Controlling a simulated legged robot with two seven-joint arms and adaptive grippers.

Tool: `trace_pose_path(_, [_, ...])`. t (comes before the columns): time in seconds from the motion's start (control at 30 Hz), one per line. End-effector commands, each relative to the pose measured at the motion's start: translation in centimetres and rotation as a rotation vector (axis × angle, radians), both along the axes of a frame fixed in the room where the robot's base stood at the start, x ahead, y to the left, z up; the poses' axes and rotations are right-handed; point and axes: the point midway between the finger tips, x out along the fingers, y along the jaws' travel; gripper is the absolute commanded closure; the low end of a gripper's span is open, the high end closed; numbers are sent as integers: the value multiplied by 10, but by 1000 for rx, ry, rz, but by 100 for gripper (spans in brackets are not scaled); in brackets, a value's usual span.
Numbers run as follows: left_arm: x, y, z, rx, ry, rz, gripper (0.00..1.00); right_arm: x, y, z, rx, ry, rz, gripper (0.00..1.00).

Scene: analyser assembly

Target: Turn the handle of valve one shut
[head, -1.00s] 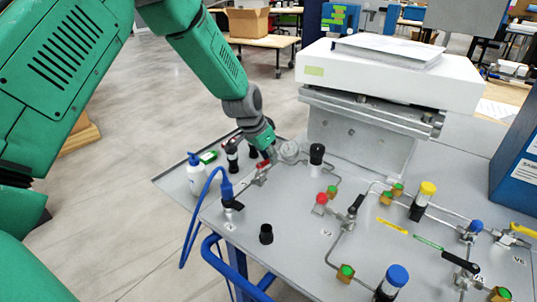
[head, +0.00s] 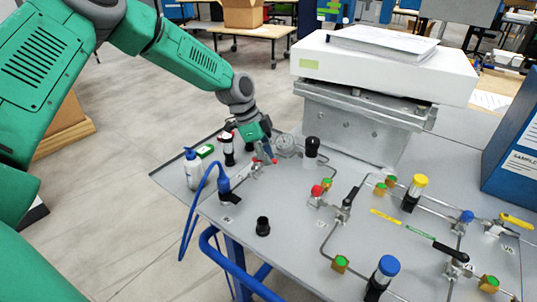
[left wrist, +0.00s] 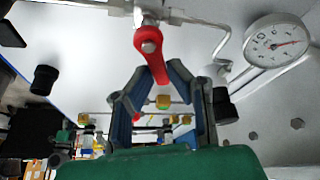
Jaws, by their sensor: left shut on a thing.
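A red valve handle (left wrist: 150,45) hangs from a silver pipe fitting at the top of the left wrist view. Its lower end lies between the fingertips of my left gripper (left wrist: 160,76), which is shut on it. In the head view, my left gripper (head: 263,154) is low over the back left of the grey panel (head: 290,235). It hides most of the red handle there, and only small red parts show. The valve's label is not readable. My right gripper is not in view.
A round gauge (left wrist: 275,42) and a black knob (head: 312,148) stand just right of the gripper. A white bottle (head: 193,168) and a blue hose fitting (head: 224,186) are close on the left. A white-topped instrument (head: 385,65) stands behind.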

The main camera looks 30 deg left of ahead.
Motion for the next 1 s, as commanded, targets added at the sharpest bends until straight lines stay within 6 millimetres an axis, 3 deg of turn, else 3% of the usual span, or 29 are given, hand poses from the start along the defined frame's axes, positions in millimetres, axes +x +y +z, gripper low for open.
trace_pose_path(0.5, [-9, 1, 2, 3, -8, -361, 100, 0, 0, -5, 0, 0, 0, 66])
trace_pose_path(1.0, [-12, 1, 2, 4, -8, -446, 100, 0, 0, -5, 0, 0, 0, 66])
